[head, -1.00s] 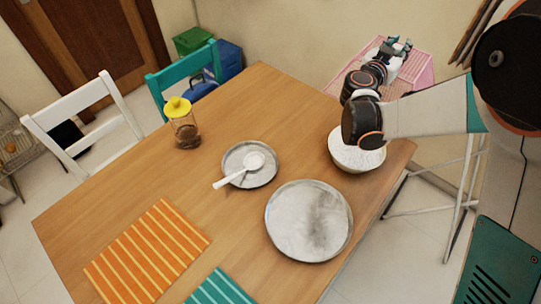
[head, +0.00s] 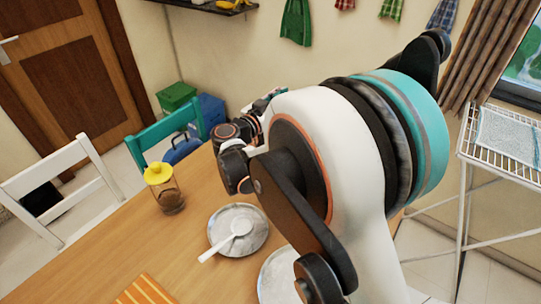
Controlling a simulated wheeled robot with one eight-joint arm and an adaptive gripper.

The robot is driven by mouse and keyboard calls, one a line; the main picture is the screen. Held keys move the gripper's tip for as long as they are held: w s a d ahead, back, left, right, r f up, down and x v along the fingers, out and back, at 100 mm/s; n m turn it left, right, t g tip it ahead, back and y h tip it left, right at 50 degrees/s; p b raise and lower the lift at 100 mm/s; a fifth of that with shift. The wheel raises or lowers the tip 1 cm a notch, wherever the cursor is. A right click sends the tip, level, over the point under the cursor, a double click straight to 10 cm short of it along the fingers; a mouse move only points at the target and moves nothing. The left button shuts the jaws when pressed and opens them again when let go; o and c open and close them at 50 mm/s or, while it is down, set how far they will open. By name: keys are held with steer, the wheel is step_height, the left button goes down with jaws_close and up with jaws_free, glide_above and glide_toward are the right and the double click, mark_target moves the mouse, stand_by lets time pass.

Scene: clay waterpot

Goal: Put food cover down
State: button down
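No food cover can be made out in the head view; my own arm fills the centre and right and hides much behind it. A second grey plate (head: 272,278) is partly covered by my arm.
A jar with a yellow lid (head: 165,190) stands on the table's left part. A striped orange mat (head: 145,292) lies at the bottom edge. White (head: 60,180) and teal (head: 165,130) chairs stand beyond the table. A white wire rack (head: 500,140) is at the right.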

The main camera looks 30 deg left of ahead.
step_height(320, 180, down, 17)
steer(key=b, duration=0.5)
steer(key=shift+f+b, duration=0.15)
steer(key=shift+b, duration=0.2)
steer(key=shift+f, duration=0.1)
steer(key=c, duration=1.3)
jaws_free()
steer(key=shift+s+a+p, duration=0.25)
steer(key=shift+s+p, duration=0.4)
steer(key=shift+s, duration=1.2)
steer(key=shift+s+a+p, duration=0.2)
steer(key=shift+s+p, duration=0.4)
steer(key=shift+s, duration=1.25)
